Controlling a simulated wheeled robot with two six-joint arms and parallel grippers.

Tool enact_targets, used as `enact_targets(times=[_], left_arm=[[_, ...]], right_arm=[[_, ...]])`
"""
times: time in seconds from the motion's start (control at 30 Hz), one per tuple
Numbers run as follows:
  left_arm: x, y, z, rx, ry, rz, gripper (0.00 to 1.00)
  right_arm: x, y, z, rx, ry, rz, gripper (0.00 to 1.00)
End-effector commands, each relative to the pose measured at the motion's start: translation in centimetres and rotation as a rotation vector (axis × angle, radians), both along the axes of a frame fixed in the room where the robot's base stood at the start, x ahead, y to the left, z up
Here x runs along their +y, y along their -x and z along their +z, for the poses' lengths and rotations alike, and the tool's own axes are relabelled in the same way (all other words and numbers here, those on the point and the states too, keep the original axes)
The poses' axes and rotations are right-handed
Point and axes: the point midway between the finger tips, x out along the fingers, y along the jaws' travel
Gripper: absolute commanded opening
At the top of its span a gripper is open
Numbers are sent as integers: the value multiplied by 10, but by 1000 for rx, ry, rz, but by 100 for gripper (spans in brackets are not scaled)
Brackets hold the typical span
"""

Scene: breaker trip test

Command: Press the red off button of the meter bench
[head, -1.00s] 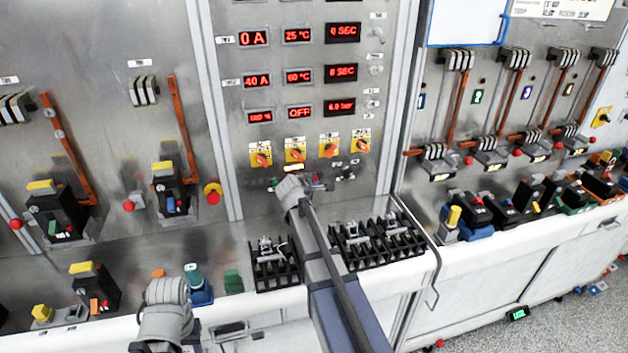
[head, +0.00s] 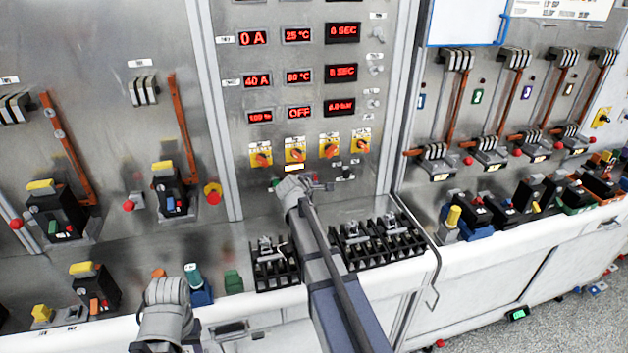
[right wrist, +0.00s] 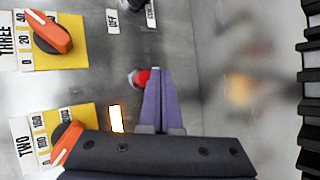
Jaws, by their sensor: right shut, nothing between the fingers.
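The meter bench (head: 225,130) is a grey metal panel with red digital displays and a row of orange knobs on yellow plates. In the right wrist view the red button (right wrist: 138,77) shows at the left edge of my right fingertips, which partly cover it. My right gripper (right wrist: 155,75) is shut and empty, its purple fingers pointing at the panel. I cannot tell whether the tips touch the button. In the head view the right gripper (head: 322,185) is just below the knobs, and I cannot make out the button there. Part of my left arm shows at lower left; its fingers do not.
Black terminal blocks (head: 275,268) stand on the ledge below my right gripper, with another group (head: 380,245) to the right. Orange knobs (right wrist: 50,35) and a lit indicator (right wrist: 116,118) lie left of the fingers in the wrist view. Bare panel lies right.

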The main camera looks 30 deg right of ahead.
Motion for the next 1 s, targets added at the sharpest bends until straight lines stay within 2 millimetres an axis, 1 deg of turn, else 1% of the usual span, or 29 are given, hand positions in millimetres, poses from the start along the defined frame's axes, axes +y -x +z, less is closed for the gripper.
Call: enact_targets(times=[0.4, 1.0], left_arm=[[0, 0, 0, 0, 0, 0, 49], [0, 0, 0, 0, 0, 0, 49]], right_arm=[[-2, -9, 0, 0, 0, 0, 0], [-3, -11, 0, 0, 0, 0, 0]])
